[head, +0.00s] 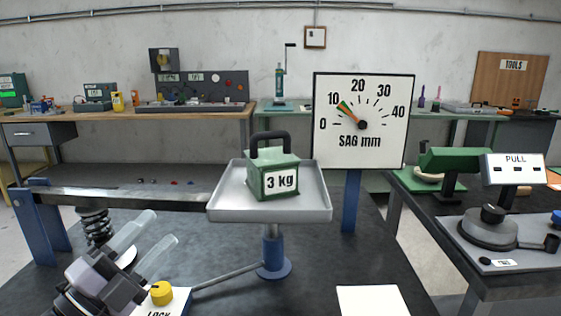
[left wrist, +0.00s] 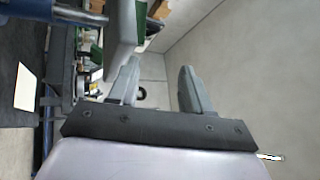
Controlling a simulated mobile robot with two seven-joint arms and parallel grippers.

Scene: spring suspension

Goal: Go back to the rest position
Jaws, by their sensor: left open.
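My left gripper (head: 152,234) is at the lower left in the head view, open and empty. It appears between the camera and the spring (head: 96,226), to the left of the weighing tray. In the left wrist view its two fingers (left wrist: 158,88) are spread with nothing between them. A green 3 kg weight (head: 273,181) with a dark handle sits upright on the grey tray (head: 230,211). The sag dial (head: 362,142) behind it has its needle a little past 10. The right gripper is not in view.
A yellow knob (head: 162,292) on the LOCK block is just below my left gripper. A white sheet (head: 375,301) lies at the front. A side table at right carries a PULL device (head: 515,169) and a round dark fixture (head: 488,229). Workbenches line the back wall.

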